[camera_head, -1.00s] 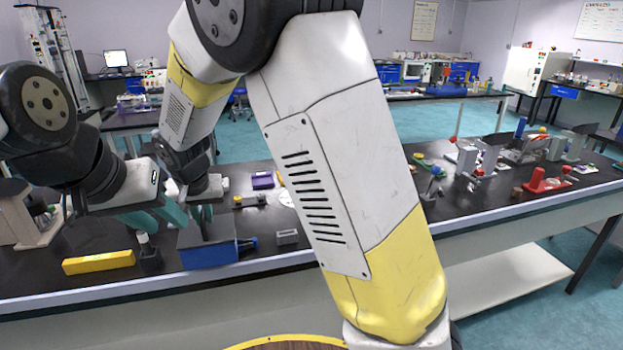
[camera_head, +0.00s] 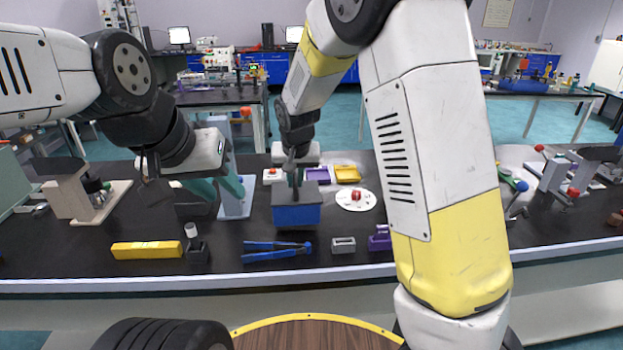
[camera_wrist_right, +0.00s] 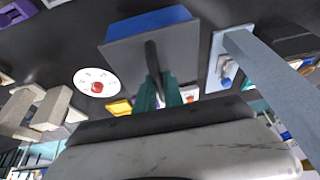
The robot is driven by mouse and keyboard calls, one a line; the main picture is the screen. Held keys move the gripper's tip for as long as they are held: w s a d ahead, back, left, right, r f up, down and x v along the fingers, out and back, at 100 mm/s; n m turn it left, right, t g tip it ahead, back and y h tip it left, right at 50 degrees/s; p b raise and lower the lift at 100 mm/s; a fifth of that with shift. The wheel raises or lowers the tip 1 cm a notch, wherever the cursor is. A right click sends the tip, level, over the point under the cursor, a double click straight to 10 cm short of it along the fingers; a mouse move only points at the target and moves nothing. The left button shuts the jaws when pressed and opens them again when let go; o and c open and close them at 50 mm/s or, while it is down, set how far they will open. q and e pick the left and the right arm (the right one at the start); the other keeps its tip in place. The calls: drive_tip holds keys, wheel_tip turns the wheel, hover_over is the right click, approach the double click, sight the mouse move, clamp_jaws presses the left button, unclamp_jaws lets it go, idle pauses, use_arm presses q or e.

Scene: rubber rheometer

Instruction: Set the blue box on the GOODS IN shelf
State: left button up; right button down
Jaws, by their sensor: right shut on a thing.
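The blue box (camera_head: 296,215) has a grey top with a dark upright piece on it. My right gripper (camera_head: 293,180) is shut on that upright piece and holds the box, apparently above the black bench. In the right wrist view the box (camera_wrist_right: 152,22) hangs between the teal fingertips (camera_wrist_right: 158,88). My left gripper (camera_head: 217,190) is left of the box, its teal fingers apart and empty. I cannot make out a GOODS IN shelf in these views.
Blue-handled pliers (camera_head: 276,252), a yellow bar (camera_head: 146,250), a small grey block (camera_head: 343,245) and a dark stand (camera_head: 196,250) lie along the front. A white disc with a red knob (camera_head: 356,198) and a yellow tray (camera_head: 347,174) are right of the box.

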sight(309, 186)
drive_tip(key=w+d, duration=0.2)
drive_tip(key=d, duration=0.1)
drive_tip(key=shift+w+d+f, duration=0.15)
drive_tip(key=shift+w+d, duration=0.1)
drive_tip(key=shift+w, duration=0.1)
drive_tip(key=shift+f, duration=1.75)
drive_tip(key=shift+d, duration=0.1)
drive_tip(key=c, duration=1.8)
unclamp_jaws()
drive_tip(key=shift+f, duration=0.2)
drive_tip(key=o, duration=0.3)
drive_tip(key=shift+o, duration=0.2)
drive_tip(key=shift+r, duration=0.1)
